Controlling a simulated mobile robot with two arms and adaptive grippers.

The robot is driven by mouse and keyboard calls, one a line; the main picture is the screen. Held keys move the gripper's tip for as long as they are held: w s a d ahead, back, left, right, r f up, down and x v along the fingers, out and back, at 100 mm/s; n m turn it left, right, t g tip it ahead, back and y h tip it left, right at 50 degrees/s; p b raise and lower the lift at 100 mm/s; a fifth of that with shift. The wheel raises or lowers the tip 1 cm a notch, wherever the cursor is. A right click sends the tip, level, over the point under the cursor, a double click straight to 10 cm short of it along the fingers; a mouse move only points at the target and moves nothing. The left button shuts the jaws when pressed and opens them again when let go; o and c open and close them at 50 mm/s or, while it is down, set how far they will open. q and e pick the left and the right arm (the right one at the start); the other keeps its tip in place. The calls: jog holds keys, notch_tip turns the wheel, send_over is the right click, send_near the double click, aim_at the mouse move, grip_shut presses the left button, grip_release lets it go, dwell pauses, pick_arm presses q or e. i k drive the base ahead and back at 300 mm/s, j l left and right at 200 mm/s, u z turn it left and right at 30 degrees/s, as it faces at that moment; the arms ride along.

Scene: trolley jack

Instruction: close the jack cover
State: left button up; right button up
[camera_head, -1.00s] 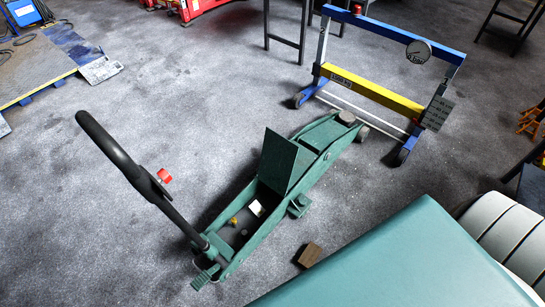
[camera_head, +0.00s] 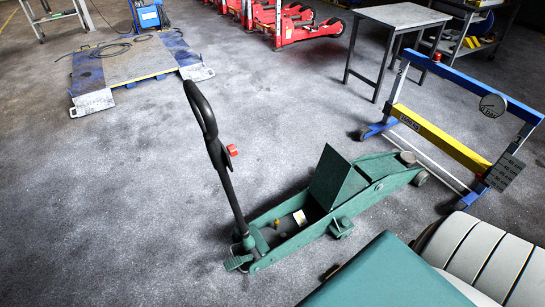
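The green trolley jack (camera_head: 290,240) stands on the grey floor, its long body running from lower left to upper right. Its green cover (camera_head: 336,178) is raised, standing tilted up near the middle of the body. The black handle (camera_head: 215,145) with a red knob (camera_head: 232,150) rises from the left end. Neither of my grippers is in view.
A teal padded surface (camera_head: 385,275) and pale ribbed cushion (camera_head: 485,255) fill the lower right. A blue and yellow wheeled frame (camera_head: 445,140) stands right of the jack. A metal table (camera_head: 400,18) is behind. Floor left of the jack is clear.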

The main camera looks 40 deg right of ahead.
aim_at(333, 169)
jog(key=l+u, duration=0.2)
jog(key=l, duration=0.25)
jog(key=k+l+u, duration=0.2)
jog(key=l, duration=0.25)
jog(key=l+u, duration=0.2)
jog(key=l, duration=0.25)
jog(key=k+l+u, duration=0.2)
jog(key=l, duration=0.25)
jog(key=i, duration=0.05)
